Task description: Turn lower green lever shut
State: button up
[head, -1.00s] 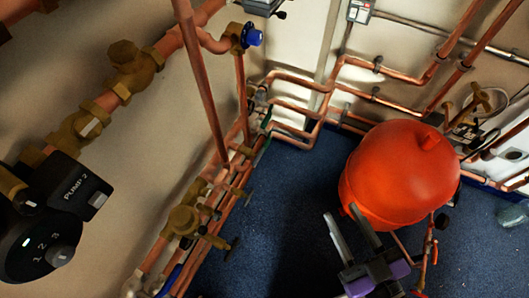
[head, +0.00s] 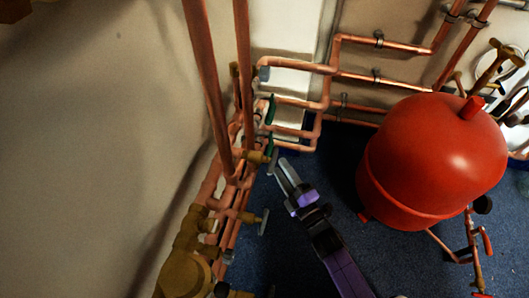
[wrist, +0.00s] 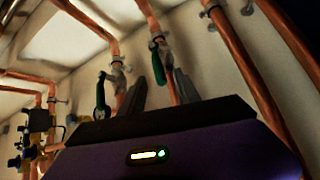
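Two green levers sit on the copper pipework by the wall corner in the head view: an upper one (head: 271,108) and a lower one (head: 268,146). My gripper (head: 286,166) is just right of and below the lower lever in that picture, apart from it. In the wrist view, my gripper's two dark fingers (wrist: 158,82) stand apart with nothing held. One green lever (wrist: 157,62) shows between and beyond the fingertips; another green lever (wrist: 101,94) hangs left of the left finger. I cannot tell which of these two is the lower one.
A red tank (head: 432,160) stands right of my arm. Upright copper pipes (head: 208,90) rise left of the levers. Brass valves with handles (head: 262,222) jut out below, left of my arm. Blue floor (head: 335,185) lies open between pipes and tank.

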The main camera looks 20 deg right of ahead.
aim_at(269, 150)
jog(key=shift+n, duration=0.7)
jog(key=shift+w+a+r+b, duration=0.2)
jog(key=shift+w+a+b, duration=0.1)
jog(key=shift+w, duration=0.9)
jog(key=shift+w+a+r+b, duration=0.15)
jog(key=shift+w+r+b, duration=0.15)
jog(key=shift+w, duration=0.95)
jog(key=shift+w+a+r+b, duration=0.15)
jog(key=shift+w+a+b, duration=0.15)
jog(key=shift+w, duration=0.9)
grip_shut()
